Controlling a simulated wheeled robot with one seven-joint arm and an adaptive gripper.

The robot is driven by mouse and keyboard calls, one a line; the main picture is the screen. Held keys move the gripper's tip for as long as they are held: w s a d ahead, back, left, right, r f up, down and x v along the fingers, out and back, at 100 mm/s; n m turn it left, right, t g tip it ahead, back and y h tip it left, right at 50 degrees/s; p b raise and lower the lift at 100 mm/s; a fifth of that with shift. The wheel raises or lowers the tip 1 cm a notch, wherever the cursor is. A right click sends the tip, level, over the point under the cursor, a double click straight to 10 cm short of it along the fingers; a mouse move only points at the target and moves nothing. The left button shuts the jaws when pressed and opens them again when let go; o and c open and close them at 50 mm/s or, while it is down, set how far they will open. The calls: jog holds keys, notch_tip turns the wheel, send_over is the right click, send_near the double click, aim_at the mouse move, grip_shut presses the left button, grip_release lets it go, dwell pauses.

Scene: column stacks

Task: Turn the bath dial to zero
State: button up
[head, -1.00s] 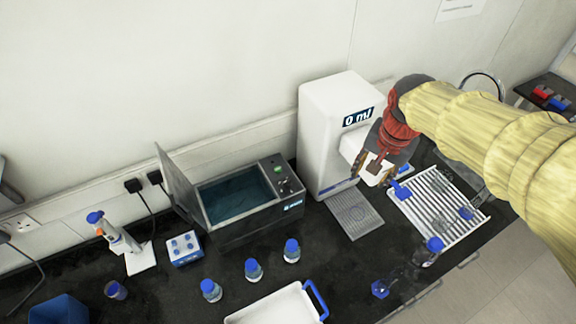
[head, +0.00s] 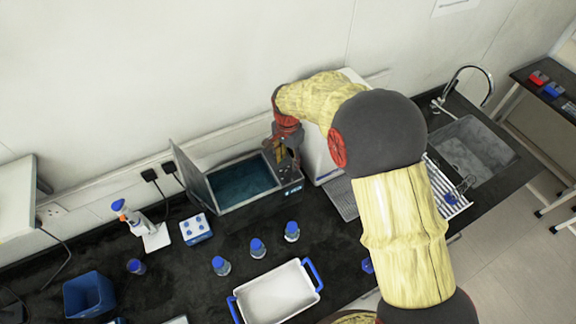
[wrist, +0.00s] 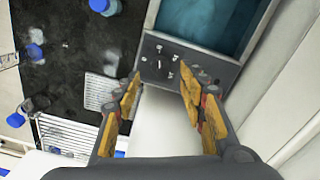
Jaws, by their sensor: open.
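The water bath (head: 240,208) stands open on the dark bench, its lid raised on the left and blue water inside. Its control panel, at the bath's right end, is mostly hidden behind my gripper (head: 284,162) in the head view. In the wrist view the panel (wrist: 150,72) shows ahead of the fingers, with the dark dial (wrist: 158,48) and small light marks on it. The dial's pointer is too small to read. My gripper (wrist: 160,88) is open and empty, its orange-padded fingers on either side of the panel's lower part. I see no contact with the dial.
The white dispenser (head: 316,155) stands close to the right of the bath, partly behind my arm. Its drip tray (head: 341,197) lies in front. Several blue-capped bottles (head: 257,248) and a white tray (head: 275,295) stand nearer.

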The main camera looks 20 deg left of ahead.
aim_at(288, 169)
jog(key=shift+f+p, duration=0.35)
jog(key=shift+f, duration=2.05)
jog(key=c, duration=0.3)
grip_shut()
